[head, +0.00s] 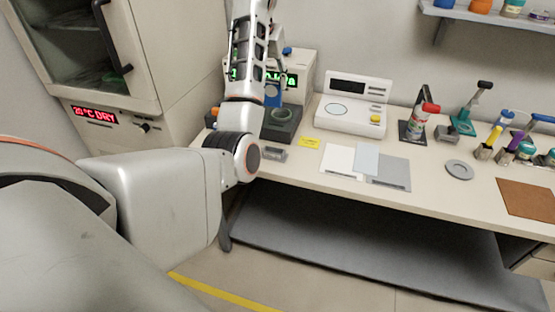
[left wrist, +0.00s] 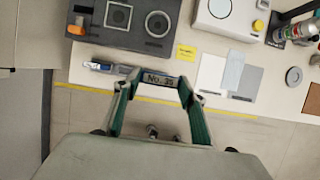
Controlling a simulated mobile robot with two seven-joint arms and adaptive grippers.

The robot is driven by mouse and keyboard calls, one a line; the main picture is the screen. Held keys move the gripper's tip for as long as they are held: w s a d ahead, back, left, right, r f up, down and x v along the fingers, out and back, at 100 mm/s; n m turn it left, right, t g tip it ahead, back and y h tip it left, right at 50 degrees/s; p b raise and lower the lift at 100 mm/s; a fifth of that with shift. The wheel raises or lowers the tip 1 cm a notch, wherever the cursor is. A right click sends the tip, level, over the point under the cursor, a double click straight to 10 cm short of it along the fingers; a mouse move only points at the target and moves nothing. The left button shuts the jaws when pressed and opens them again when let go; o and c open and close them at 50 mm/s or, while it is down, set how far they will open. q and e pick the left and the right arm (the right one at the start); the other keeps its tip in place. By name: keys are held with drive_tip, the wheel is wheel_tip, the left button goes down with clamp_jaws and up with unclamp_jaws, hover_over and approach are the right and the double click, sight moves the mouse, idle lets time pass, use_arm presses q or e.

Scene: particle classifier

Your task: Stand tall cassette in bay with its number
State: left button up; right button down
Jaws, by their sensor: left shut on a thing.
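My left gripper (left wrist: 157,87) is shut on a slim blue-edged cassette (left wrist: 158,79), whose pale top label starts with "No."; its digits are too small to read surely. In the left wrist view it lies between the two green-sided fingertips. My right gripper is not in view.
A yellow note (head: 310,142) lies right of the grey holder. White (head: 336,160) and grey (head: 395,175) mats lie beyond it. A white instrument (head: 350,115) stands behind. Bottles and tools crowd the right. A cabinet (head: 120,60) stands left.

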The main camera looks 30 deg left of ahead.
use_arm(q)
drive_tip(key=shift+s+d, duration=0.1)
drive_tip(key=shift+d, duration=0.15)
wheel_tip(320, 180, down, 20)
drive_tip(key=b, duration=0.4)
drive_tip(key=shift+b, duration=0.35)
drive_tip(key=shift+f, duration=0.15)
drive_tip(key=shift+f, duration=0.15)
drive_tip(key=o, duration=1.1)
